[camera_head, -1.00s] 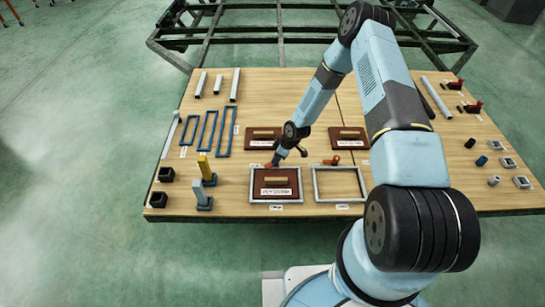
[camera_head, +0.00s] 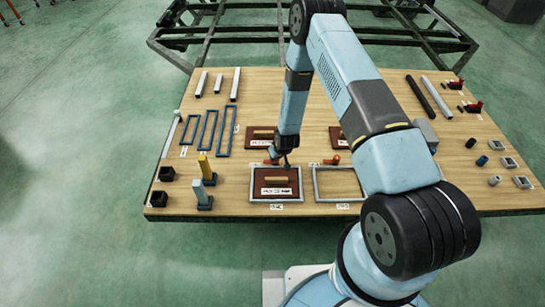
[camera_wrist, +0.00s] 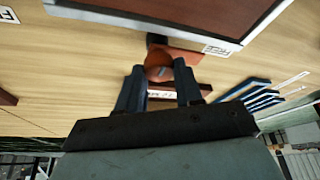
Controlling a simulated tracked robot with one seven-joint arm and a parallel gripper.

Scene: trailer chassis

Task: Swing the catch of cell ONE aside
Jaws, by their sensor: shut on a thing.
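The orange catch (camera_head: 268,161) sits at the back edge of the front-left framed cell (camera_head: 252,187), which holds a dark red panel with a wooden bar. The cell's label is too small to read. In the wrist view, my gripper (camera_wrist: 159,68) is shut on the round orange end of the catch (camera_wrist: 158,60), with one dark finger on each side. The frame and red panel (camera_wrist: 175,12) lie just beyond it. In the head view my gripper (camera_head: 280,158) is low at the catch, and my arm partly hides the contact.
A second orange catch (camera_head: 333,160) sits by the empty front-right frame (camera_head: 317,185). Two more dark red panels (camera_head: 259,133) lie behind. Yellow and grey upright pieces (camera_head: 204,167) stand at the left, near blue frames (camera_head: 206,130). Loose fittings lie at the right.

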